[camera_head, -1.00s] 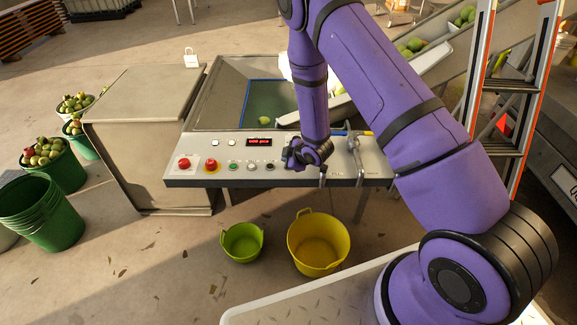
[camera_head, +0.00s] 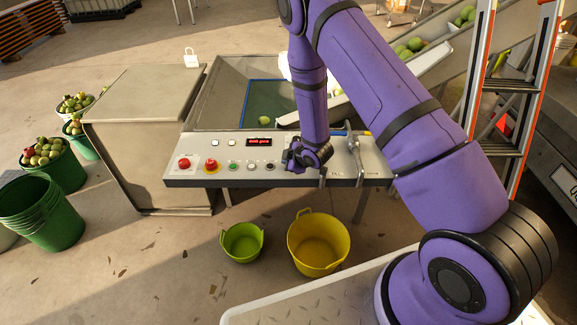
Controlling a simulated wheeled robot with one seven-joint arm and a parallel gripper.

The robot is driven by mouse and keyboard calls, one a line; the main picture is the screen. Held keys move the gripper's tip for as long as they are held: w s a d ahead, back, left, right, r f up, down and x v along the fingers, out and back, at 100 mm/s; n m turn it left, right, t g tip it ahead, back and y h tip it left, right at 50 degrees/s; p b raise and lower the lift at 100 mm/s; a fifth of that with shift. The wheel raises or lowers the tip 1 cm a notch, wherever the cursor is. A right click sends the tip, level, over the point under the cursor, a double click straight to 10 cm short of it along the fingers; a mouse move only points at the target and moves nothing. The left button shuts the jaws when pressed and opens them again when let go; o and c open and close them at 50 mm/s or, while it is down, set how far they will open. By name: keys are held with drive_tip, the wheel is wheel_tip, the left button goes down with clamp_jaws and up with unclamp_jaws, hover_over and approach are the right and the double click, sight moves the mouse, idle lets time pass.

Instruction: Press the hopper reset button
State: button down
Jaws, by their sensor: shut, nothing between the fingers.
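A sloped grey control panel (camera_head: 220,173) runs along the front of the hopper (camera_head: 222,92). On it are a red button (camera_head: 184,163) at the far left, a red button on a yellow base (camera_head: 211,166), then small green (camera_head: 233,167), white (camera_head: 251,167) and black (camera_head: 270,166) buttons. Two pale square lamps and a red-lit display (camera_head: 259,142) sit above them. The labels are too small to read. My gripper (camera_head: 292,164) is shut and empty, low over the panel just right of the black button. I cannot tell if it touches the panel, and it hides the surface beneath it.
Metal levers or taps (camera_head: 356,157) stand on the panel's right, close to my arm. A ladder (camera_head: 508,110) and a conveyor with green fruit are at the right. A green tub (camera_head: 242,242) and a yellow tub (camera_head: 318,245) stand on the floor before the panel.

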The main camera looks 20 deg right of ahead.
drive_tip(key=shift+f, duration=0.15)
idle(0.4)
drive_tip(key=shift+r, duration=0.75)
drive_tip(key=shift+r, duration=0.1)
drive_tip(key=shift+r, duration=2.45)
